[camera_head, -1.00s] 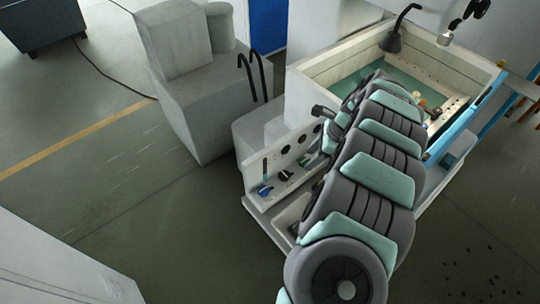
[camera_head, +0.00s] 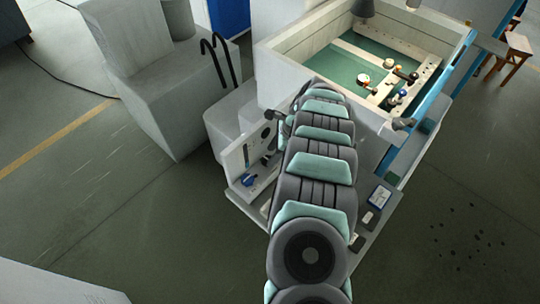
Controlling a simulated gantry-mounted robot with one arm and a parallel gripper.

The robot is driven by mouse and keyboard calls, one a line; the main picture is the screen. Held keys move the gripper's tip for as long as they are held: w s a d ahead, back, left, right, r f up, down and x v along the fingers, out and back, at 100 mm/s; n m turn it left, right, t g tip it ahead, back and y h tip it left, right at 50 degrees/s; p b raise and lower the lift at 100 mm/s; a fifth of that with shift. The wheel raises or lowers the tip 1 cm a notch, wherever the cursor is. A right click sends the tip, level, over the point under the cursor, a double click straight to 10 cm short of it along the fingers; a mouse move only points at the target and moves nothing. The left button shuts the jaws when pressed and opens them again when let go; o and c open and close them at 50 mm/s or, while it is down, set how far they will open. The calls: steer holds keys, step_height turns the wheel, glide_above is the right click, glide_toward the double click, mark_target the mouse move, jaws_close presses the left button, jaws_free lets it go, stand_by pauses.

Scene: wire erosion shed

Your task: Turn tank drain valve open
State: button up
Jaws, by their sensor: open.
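A pale panel (camera_head: 236,158) stands at the front left of the machine, below the tank (camera_head: 285,82). A valve with a blue handle (camera_head: 249,180) sits low on this panel, clear of my arm. A dark fitting (camera_head: 268,160) sits to its right, close to my arm's left edge. I cannot tell from a label which one is the drain valve. My arm runs from the bottom of the picture up to the tank's front wall and covers the panel's right part. A small dark part juts from its far left side; my gripper's jaws are hidden.
The open tank holds greenish liquid, a pale rail and small fixtures (camera_head: 362,80). Grey cabinets (camera_head: 165,100) with two black hooked pipes (camera_head: 220,62) stand to the left. A wooden stool (camera_head: 517,45) is at the far right. The floor left of the panel is clear.

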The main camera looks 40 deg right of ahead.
steer(key=shift+x, duration=1.3)
steer(key=shift+c, duration=0.3)
jaws_close()
steer(key=shift+f+n+b, duration=0.25)
steer(key=shift+n+b, duration=0.25)
steer(key=shift+b, duration=0.75)
steer(key=shift+r+g, duration=0.25)
steer(key=shift+g, duration=0.05)
steer(key=shift+o, duration=0.3)
jaws_free()
